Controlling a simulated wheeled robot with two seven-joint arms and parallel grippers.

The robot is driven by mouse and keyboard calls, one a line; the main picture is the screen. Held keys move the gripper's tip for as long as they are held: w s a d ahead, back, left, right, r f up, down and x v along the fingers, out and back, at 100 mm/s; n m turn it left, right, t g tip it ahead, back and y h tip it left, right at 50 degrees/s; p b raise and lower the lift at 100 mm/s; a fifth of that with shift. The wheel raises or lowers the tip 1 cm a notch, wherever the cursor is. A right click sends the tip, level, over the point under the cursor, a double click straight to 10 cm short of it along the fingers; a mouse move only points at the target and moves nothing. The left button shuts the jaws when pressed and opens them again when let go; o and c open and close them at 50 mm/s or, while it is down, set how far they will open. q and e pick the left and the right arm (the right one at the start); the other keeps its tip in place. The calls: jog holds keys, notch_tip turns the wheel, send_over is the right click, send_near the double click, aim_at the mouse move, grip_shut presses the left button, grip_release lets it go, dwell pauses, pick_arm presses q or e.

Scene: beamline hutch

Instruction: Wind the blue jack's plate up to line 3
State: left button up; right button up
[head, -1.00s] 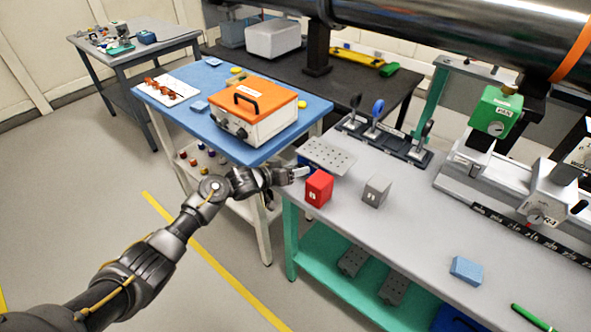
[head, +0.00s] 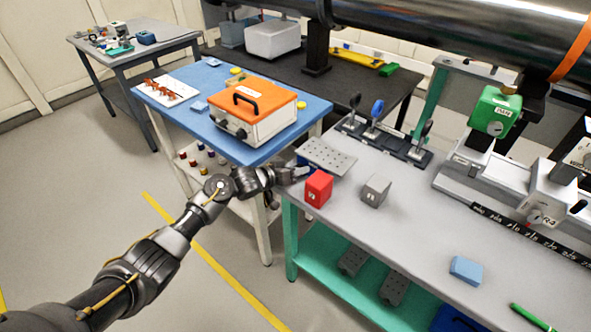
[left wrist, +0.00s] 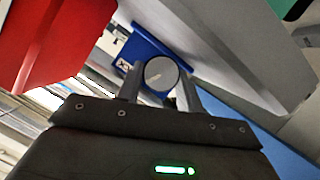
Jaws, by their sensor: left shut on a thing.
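The blue jack (left wrist: 150,45) stands at the left end of the grey bench, and only a little of it shows in the head view. Its perforated grey plate (head: 327,156) sits on top and looks roughly level. My left gripper (head: 303,173) is at the jack's near side. In the left wrist view its two fingers (left wrist: 161,92) are shut on a round grey knob (left wrist: 161,71) with a pale pointer mark, on the jack's blue face. The scale lines cannot be read. My right gripper is not in view.
A red block (head: 318,188) stands close beside my left gripper, with a grey block (head: 376,188) to its right. Behind the plate is a dark rack with upright holders (head: 384,140). A blue table (head: 222,128) carries an orange-lidded box (head: 262,112).

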pick_arm(q)
jog(key=shift+s+r+m+y+p, duration=0.1)
jog(key=shift+m+y+p, duration=0.4)
jog(key=shift+m, duration=0.4)
jog(key=shift+s+d+m+t+y, duration=0.15)
jog(key=shift+m+t+y, duration=0.65)
jog(key=shift+m, duration=0.5)
jog(key=o, duration=1)
jog(key=v, duration=1)
jog(key=shift+s, duration=0.3)
jog(key=shift+c, duration=0.3)
